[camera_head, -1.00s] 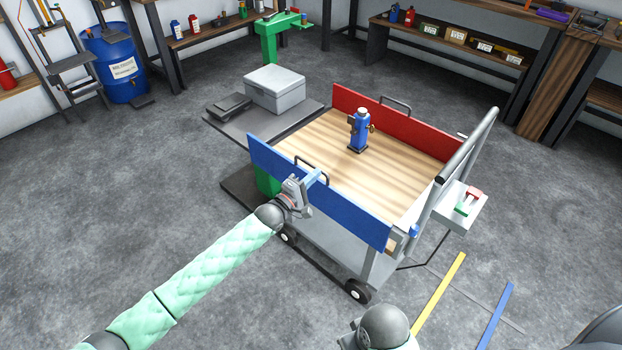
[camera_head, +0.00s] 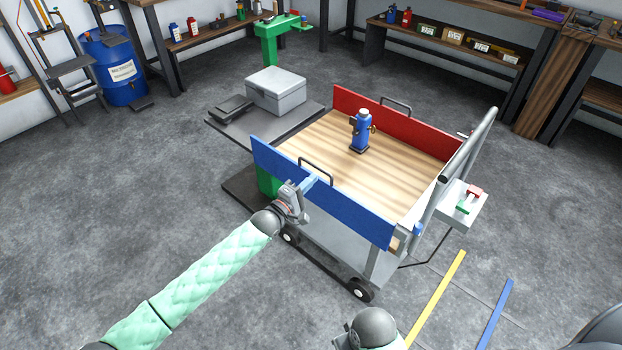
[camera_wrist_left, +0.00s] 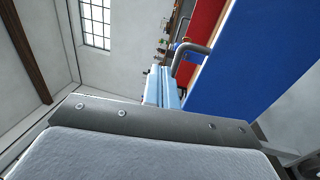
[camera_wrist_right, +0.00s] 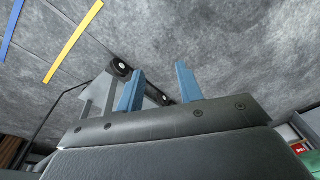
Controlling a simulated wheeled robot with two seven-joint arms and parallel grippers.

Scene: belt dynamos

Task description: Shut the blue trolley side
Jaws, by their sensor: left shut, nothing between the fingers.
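The trolley has a blue side panel (camera_head: 335,197) along its near edge, standing upright, with a dark bar handle (camera_head: 316,169) on its top edge. My left gripper (camera_head: 311,184) is shut and empty, close to the outer face of the blue side by the handle; I cannot tell whether it touches. In the left wrist view the blue side (camera_wrist_left: 262,65) and the handle (camera_wrist_left: 190,58) lie just right of the light-blue fingers (camera_wrist_left: 162,88). My right gripper (camera_wrist_right: 158,88) is open and empty, away from the trolley deck; its fingers are out of the head view.
A red side (camera_head: 400,125) stands on the trolley's far edge. A blue bottle-like device (camera_head: 360,133) stands on the wooden deck (camera_head: 405,165). A grey push bar (camera_head: 462,160) and a control box (camera_head: 462,208) are at the right end. A grey case (camera_head: 276,90) sits on a platform behind.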

